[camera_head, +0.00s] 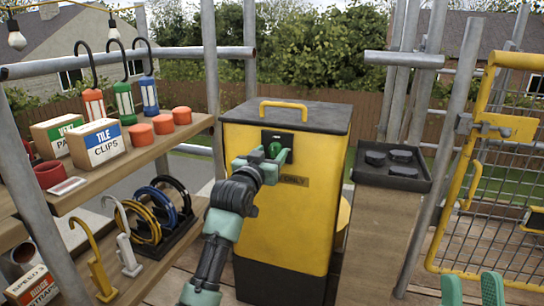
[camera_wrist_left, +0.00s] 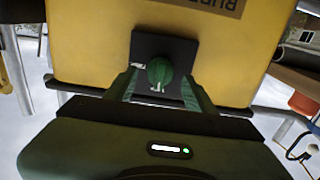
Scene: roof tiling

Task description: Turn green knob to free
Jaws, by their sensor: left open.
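The green knob (camera_head: 274,149) sits on a black plate (camera_head: 290,138) on the front of a yellow box with a dark lid (camera_head: 287,115). In the left wrist view the round knob (camera_wrist_left: 160,71) is in the middle of the black plate (camera_wrist_left: 163,42), with small white marks partly visible beside and below it. My left gripper (camera_head: 270,158) is at the knob, its green fingers open, one on each side. In the wrist view its fingers (camera_wrist_left: 158,78) show gaps to the knob. My right gripper (camera_head: 471,289) shows only as two separated green fingers at the bottom right, empty.
A black tray (camera_head: 393,178) with dark discs is right of the box. A yellow mesh gate (camera_head: 485,190) stands at the far right, among grey scaffold poles.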

